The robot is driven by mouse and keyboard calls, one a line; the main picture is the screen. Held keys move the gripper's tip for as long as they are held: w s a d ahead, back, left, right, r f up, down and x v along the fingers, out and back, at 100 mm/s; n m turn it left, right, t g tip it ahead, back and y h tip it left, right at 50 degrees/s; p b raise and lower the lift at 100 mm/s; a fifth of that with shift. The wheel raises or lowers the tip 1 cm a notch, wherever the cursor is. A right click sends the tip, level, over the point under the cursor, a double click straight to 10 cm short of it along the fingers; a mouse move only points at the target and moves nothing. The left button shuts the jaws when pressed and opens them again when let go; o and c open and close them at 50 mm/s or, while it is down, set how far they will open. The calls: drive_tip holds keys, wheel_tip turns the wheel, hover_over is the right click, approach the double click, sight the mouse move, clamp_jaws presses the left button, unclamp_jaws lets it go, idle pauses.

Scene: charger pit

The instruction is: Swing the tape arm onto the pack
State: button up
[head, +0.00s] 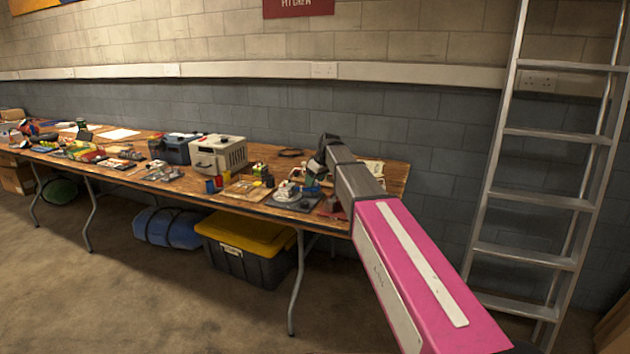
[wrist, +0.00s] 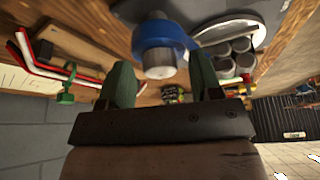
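My gripper (wrist: 161,86) shows two green fingers set well apart, with nothing visibly clamped between them. Beyond the fingers in the wrist view is a blue round part (wrist: 178,45) with a pale cylinder (wrist: 156,48) through it, probably the tape arm's roll. A cluster of short grey cylinders (wrist: 226,56), probably the pack, sits beside it on a grey plate (wrist: 268,14). In the head view my gripper (head: 314,178) is at the right end of the bench, close to the dark plate (head: 296,203) with this device. My arm partly hides that spot, and I cannot tell whether the fingers touch anything.
The wooden bench (head: 262,208) is crowded with small items. A beige box (head: 220,154) and a blue-grey box (head: 176,149) stand left of the gripper. Red, white and black rods (wrist: 52,72) lie near the fingers. A ladder (head: 541,196) leans at the right.

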drive_tip(key=shift+r, duration=0.1)
drive_tip(key=v, duration=1)
drive_tip(key=shift+d+r, duration=0.15)
drive_tip(key=shift+r, duration=0.05)
drive_tip(key=shift+s, duration=0.1)
drive_tip(key=shift+s, duration=0.1)
